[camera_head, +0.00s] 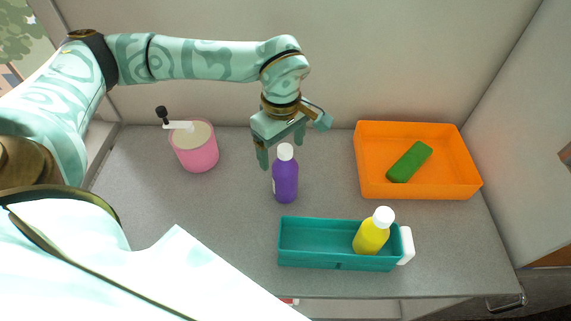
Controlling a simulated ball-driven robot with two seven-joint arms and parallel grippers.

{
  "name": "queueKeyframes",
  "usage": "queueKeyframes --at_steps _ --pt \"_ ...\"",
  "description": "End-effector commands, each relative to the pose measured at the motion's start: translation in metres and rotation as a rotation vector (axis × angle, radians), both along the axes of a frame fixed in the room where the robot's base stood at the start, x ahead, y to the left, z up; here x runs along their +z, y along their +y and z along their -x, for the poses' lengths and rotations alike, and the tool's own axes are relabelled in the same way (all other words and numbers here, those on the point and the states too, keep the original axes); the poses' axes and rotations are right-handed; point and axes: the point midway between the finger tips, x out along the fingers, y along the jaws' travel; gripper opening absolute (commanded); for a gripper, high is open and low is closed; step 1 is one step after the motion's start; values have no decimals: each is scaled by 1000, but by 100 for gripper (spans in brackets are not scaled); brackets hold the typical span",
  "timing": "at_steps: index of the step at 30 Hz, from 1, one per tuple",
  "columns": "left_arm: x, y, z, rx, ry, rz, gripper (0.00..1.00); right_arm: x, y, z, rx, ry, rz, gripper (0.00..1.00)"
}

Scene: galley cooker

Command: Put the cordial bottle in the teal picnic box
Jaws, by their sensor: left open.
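A purple bottle with a white cap (286,180), which I take to be the cordial bottle, stands upright on the grey counter. The teal picnic box (310,258) is in front of it, a little to the right. A yellow bottle with a white cap (371,236) is in the right part of the teal box. My left gripper (280,150) is open and empty, pointing down at the purple bottle's cap. One finger is left of the cap, and I cannot tell whether either finger touches it. My right gripper is not in view.
An orange tray (365,170) holding a green block (409,161) is at the back right. A pink pot (196,150) with a white and black piece on its rim is at the back left. A white object (406,246) is against the teal box's right end. The counter's left front is clear.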

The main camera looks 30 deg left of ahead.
Motion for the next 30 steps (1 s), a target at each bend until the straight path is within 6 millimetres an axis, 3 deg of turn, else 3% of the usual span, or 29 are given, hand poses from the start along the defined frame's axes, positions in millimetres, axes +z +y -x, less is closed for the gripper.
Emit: queueKeyframes --at_steps 9,18,20,27,30 --pt "-45 -5 -5 -1 2 1 80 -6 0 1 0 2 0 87" --pt "-53 -5 -5 -1 -1 0 80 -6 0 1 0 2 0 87" --pt "-53 -5 -5 -1 -1 0 69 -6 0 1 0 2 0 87" --pt "-52 -5 -5 -1 -2 0 2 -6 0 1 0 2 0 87" --pt "-52 -5 -5 -1 -2 0 0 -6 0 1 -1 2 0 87"
